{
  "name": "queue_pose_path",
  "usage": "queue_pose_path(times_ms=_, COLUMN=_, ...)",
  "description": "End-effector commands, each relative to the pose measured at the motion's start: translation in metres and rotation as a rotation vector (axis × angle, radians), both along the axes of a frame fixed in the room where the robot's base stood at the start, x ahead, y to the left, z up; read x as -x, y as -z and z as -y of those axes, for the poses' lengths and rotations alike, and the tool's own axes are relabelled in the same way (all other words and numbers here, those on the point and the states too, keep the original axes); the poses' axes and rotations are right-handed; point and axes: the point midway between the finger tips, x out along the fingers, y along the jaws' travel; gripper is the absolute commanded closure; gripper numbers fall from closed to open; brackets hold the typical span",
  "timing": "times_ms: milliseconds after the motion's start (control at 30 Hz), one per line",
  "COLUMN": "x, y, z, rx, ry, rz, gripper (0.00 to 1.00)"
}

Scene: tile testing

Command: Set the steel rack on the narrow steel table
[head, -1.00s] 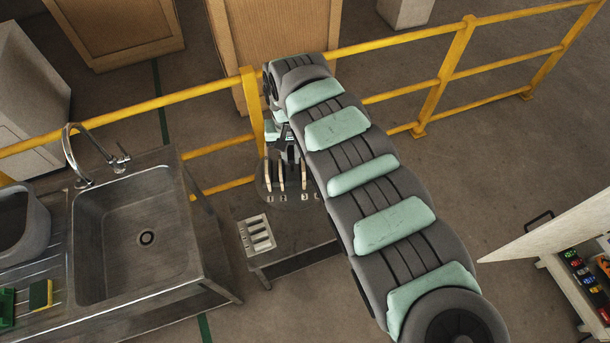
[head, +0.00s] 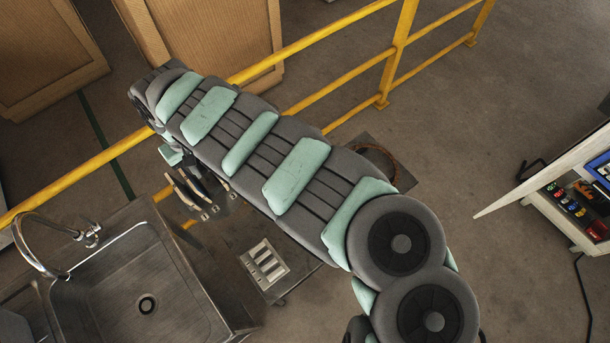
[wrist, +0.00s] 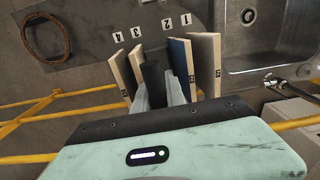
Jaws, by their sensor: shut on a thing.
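The steel rack (head: 222,207) hangs from my gripper (head: 187,170), left of the narrow steel table (head: 304,264) in the head view. It carries upright tiles in numbered slots. In the wrist view, the rack plate (wrist: 152,28) shows labels 1 to 4, with cream tiles on the left and a blue and a beige tile on the right. My gripper (wrist: 160,88) is shut on a dark upright part in the rack's middle. My arm hides the middle of the table and part of the rack in the head view.
A pale slotted piece (head: 265,265) lies at the table's near end, and a brown ring (head: 376,158) lies toward the other end. The sink (head: 130,285) stands close by at left. A yellow railing (head: 330,98) runs behind. A white cabinet (head: 560,205) stands at right.

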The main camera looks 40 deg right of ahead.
Motion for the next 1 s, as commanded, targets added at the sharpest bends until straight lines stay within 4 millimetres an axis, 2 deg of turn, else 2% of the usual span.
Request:
queue_pose_path(times_ms=33, x=0.003, y=0.015, z=0.016, rx=0.0, ry=0.005, rz=0.002, gripper=1.0)
queue_pose_path(times_ms=267, x=0.028, y=0.072, z=0.09, rx=-0.012, ry=0.005, rz=-0.001, gripper=1.0)
queue_pose_path(times_ms=400, x=0.051, y=0.107, z=0.139, rx=-0.013, ry=0.009, rz=0.003, gripper=1.0)
queue_pose_path(times_ms=600, x=0.089, y=0.151, z=0.202, rx=-0.01, ry=0.023, rz=0.007, gripper=1.0)
queue_pose_path(times_ms=800, x=0.123, y=0.18, z=0.248, rx=0.001, ry=0.037, rz=0.012, gripper=1.0)
queue_pose_path(times_ms=1000, x=0.146, y=0.196, z=0.274, rx=0.011, ry=0.045, rz=0.012, gripper=1.0)
